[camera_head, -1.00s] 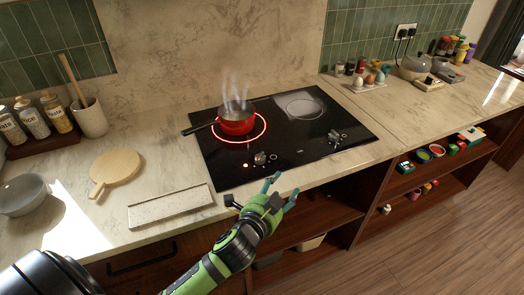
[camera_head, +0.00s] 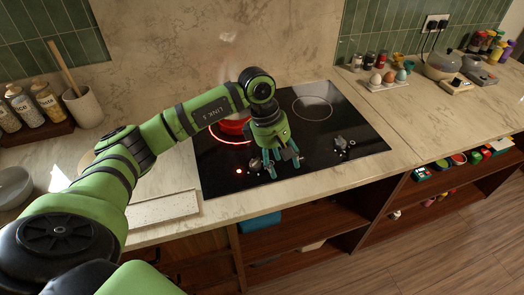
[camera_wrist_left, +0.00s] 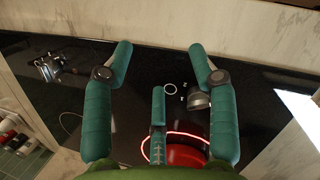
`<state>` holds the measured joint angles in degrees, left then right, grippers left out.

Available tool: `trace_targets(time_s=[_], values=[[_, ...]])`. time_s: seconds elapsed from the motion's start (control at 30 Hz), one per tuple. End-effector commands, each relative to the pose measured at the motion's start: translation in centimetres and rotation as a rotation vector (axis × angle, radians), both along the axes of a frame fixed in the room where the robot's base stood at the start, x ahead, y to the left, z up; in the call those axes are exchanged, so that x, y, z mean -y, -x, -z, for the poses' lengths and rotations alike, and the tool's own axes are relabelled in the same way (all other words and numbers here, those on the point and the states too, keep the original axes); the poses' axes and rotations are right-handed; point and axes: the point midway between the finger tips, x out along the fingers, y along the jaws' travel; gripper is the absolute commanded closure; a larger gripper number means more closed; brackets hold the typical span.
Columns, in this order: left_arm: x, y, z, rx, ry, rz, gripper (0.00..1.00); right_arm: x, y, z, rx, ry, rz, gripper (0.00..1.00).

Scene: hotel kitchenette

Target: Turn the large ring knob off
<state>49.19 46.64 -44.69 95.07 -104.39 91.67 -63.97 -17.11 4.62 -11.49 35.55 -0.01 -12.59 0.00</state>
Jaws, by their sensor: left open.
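The left knob (camera_head: 254,163) sits at the cooktop front, just left of my left gripper (camera_head: 284,167) and partly hidden by its fingers. In the left wrist view this silver knob (camera_wrist_left: 197,99) lies beside the right finger, which partly covers it. The gripper points down over the cooktop front with its fingers open and nothing between them. The left ring (camera_head: 230,140) glows red under the red pot (camera_head: 236,127), both partly hidden by my arm. The right knob (camera_head: 340,143) stands apart on the right, and it also shows in the left wrist view (camera_wrist_left: 50,66). My right gripper is not visible.
The black cooktop (camera_head: 360,130) has an unlit right ring (camera_head: 312,107). A pale rectangular board (camera_head: 163,208) lies left of the cooktop. An egg holder (camera_head: 386,86) stands behind right.

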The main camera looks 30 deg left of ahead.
Motion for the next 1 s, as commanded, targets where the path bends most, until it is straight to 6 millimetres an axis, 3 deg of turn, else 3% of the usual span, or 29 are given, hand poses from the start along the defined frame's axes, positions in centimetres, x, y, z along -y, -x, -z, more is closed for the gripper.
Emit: trace_targets(time_s=[0.03,0.1,0.23,0.7,1.0], values=[[-2.7,-0.1,-0.6,-0.008,-0.096,0.005,0.42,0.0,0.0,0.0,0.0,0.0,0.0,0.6],[-5.5,0.0,-1.2,-0.028,-0.198,0.013,0.42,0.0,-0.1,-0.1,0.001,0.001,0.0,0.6],[-8.1,0.4,-1.7,-0.054,-0.288,0.014,0.42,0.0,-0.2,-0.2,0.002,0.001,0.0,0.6],[-8.2,0.5,4.2,-0.06,-0.293,0.015,0.42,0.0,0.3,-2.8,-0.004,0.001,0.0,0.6],[-8.2,0.4,5.2,-0.056,-0.293,0.014,0.42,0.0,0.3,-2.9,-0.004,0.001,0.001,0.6]])
